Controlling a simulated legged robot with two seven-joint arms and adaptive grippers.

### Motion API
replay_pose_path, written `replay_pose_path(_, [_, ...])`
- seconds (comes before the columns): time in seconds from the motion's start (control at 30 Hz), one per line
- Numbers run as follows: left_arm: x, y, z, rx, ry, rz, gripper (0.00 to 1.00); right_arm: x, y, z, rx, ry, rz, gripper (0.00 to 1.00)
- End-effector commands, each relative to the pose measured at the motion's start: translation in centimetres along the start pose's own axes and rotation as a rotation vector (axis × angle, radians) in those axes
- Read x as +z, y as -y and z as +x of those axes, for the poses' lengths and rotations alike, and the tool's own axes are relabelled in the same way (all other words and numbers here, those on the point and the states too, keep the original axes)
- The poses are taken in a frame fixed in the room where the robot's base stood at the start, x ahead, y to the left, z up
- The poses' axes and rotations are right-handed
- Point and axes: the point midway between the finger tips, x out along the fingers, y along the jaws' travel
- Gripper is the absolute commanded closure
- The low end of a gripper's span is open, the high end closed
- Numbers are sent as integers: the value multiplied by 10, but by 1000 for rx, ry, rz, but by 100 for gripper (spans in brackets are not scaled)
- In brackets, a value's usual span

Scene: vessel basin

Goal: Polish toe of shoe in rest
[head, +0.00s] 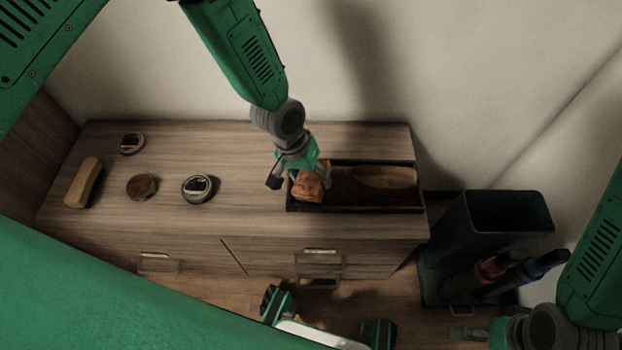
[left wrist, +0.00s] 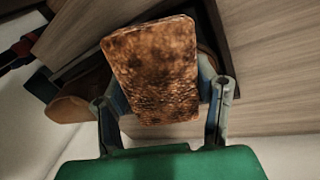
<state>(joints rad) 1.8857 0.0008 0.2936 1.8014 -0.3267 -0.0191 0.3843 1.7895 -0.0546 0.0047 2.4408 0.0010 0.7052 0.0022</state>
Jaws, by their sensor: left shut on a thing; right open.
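A brown shoe (head: 385,182) lies in a dark, shallow rest (head: 357,210) on top of the wooden cabinet. My left gripper (head: 312,178) is over the left end of the rest, shut on a mottled orange-brown cloth (head: 309,187). The cloth is at the shoe's left end and hides it; I cannot tell whether they touch. In the left wrist view the cloth (left wrist: 152,70) sits between the two fingers, with part of the shoe (left wrist: 75,108) behind. My right gripper (head: 466,333) is at the bottom right, open, partly cut off and away from the cabinet.
A brush (head: 84,182) and several round tins, including a brown one (head: 142,187) and one with a dark lid (head: 198,189), stand left of the rest. A dark bin (head: 508,212) and a caddy with red and blue items stand right of the cabinet. The cabinet top between tins and rest is clear.

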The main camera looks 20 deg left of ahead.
Motion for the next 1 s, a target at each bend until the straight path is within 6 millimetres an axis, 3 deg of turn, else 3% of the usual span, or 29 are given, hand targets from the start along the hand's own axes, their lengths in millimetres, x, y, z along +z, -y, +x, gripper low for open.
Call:
replay_pose_path(0.1, [-14, 4, 2, 1, -8, 0, 69, 0, 0, 3, 0, 0, 0, 15])
replay_pose_path(0.17, [-18, 4, 2, 1, -7, 0, 72, 0, 0, 3, 0, 0, 0, 15])
replay_pose_path(0.7, [-51, 12, 0, 0, -10, 1, 73, 1, 0, 9, 0, 0, 0, 15])
replay_pose_path(1.0, [-54, 12, -2, 0, -8, 2, 73, 1, 0, 9, 0, 0, 0, 15])
